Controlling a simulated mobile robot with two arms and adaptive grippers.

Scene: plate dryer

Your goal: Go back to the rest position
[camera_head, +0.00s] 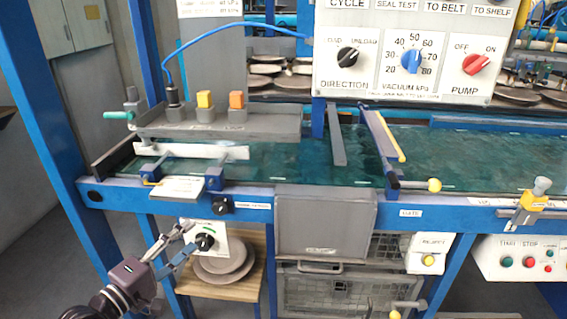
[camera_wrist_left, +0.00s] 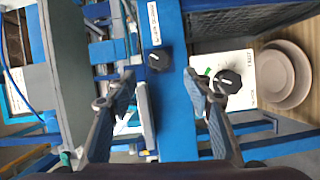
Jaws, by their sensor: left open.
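My left gripper (camera_head: 188,237) is open in front of the blue frame at lower left. Its fingertips are close to the black dial (camera_head: 204,242) on a white panel, and nothing shows between them. In the left wrist view the open fingers (camera_wrist_left: 160,82) stand on either side of the blue beam (camera_wrist_left: 172,110). A black knob (camera_wrist_left: 158,60) on that beam shows beyond the gap, and the dial (camera_wrist_left: 228,82) lies beside the right fingertip. I cannot tell if that fingertip touches the panel. My right gripper is not in view.
Plates (camera_head: 222,262) are stacked on a wooden shelf (camera_head: 250,284) behind my gripper. A grey box (camera_head: 325,224) hangs from the beam to the right. A blue post (camera_head: 45,100) rises at left. The control panel (camera_head: 410,50) is at the top. Open floor (camera_head: 40,250) lies at lower left.

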